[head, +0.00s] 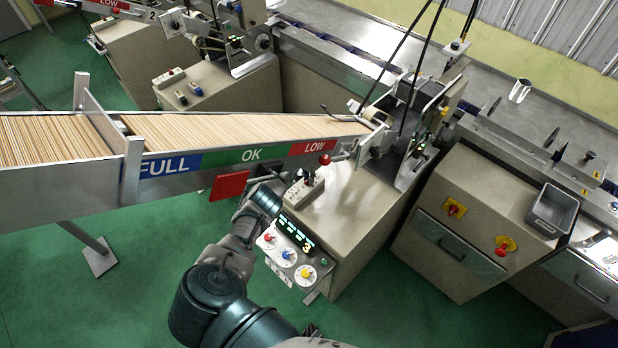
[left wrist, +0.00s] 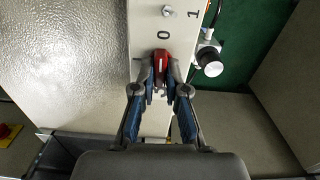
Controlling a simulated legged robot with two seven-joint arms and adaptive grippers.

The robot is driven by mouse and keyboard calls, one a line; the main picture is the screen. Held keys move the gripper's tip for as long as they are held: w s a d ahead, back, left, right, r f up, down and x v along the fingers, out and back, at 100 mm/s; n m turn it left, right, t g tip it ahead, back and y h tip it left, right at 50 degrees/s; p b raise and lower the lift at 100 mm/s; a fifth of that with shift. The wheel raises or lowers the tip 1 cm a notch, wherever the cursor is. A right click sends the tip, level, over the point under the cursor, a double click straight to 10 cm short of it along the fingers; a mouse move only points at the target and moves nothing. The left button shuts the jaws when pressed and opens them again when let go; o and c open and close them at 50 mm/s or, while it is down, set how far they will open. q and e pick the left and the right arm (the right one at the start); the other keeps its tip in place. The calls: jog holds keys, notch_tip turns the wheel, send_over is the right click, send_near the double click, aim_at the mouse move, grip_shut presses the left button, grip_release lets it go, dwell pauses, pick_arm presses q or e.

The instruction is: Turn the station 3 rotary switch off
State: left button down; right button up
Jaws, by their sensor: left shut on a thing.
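My left gripper (head: 292,181) reaches over the small grey switch box (head: 305,196) on the station 3 cabinet, beside the stick hopper. In the left wrist view, my left gripper (left wrist: 161,88) is shut on the red rotary switch knob (left wrist: 161,60). One finger is on each side of the knob, and the fingertips hide part of it. The knob's red end lies just below the printed 0 (left wrist: 163,35). A printed 1 (left wrist: 194,13) is up and to the right. My right gripper is not seen.
The station 3 panel (head: 296,254) with dials and a lit display is on the cabinet front. The hopper (head: 222,160), marked FULL, OK and LOW, runs above my left arm. A black round knob (left wrist: 210,62) is right of the switch.

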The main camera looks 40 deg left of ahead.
pick_arm(q)
jog(key=shift+s+a, duration=0.1)
jog(key=c, duration=1.2)
grip_release()
jog(key=shift+s+r, duration=0.15)
jog(key=shift+r, duration=0.35)
notch_tip(320, 180, up, 11)
